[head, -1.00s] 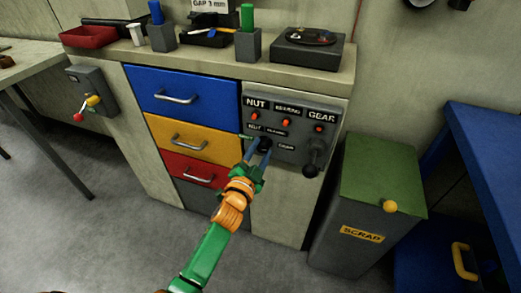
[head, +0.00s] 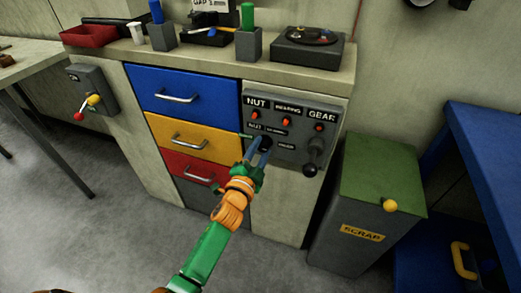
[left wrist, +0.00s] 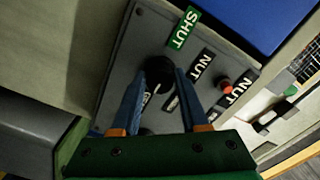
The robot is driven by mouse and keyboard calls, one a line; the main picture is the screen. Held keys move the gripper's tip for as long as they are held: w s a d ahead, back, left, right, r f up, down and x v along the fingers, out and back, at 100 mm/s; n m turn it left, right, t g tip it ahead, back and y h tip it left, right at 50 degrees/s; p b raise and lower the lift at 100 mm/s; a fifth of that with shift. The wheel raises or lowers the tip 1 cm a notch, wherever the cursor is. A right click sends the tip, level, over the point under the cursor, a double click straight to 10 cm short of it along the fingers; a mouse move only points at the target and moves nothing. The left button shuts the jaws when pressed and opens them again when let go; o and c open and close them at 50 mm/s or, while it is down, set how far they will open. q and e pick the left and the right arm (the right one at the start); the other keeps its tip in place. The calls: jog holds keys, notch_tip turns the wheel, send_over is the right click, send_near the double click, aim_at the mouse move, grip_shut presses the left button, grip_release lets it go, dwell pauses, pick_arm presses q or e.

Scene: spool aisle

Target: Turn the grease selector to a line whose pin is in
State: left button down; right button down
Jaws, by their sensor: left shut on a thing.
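The grey selector panel (head: 296,103) is on the right front of the bench, with NUT, BEARING and GEAR labels. My left gripper (head: 262,150) reaches its lower left part. In the left wrist view its two blue fingers are shut on the black selector knob (left wrist: 158,68), one on each side. A small white mark shows on the knob's lower part; which label it points to I cannot tell. A green SHUT label (left wrist: 183,28) is beside the knob. Red pins (head: 256,115) sit under the upper labels; their depth is too small to judge. My right gripper is out of view.
A black-knobbed lever (head: 311,169) sticks out at the panel's lower right. A green-lidded scrap bin (head: 382,179) stands to the right. Drawers with handles (head: 177,97) are left of the panel. The floor in front is clear.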

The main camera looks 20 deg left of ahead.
pick_arm(q)
jog(key=shift+c, duration=2.1)
grip_release()
jog(key=s, duration=0.7)
jog(key=shift+p, duration=0.45)
jog(key=shift+a, duration=0.1)
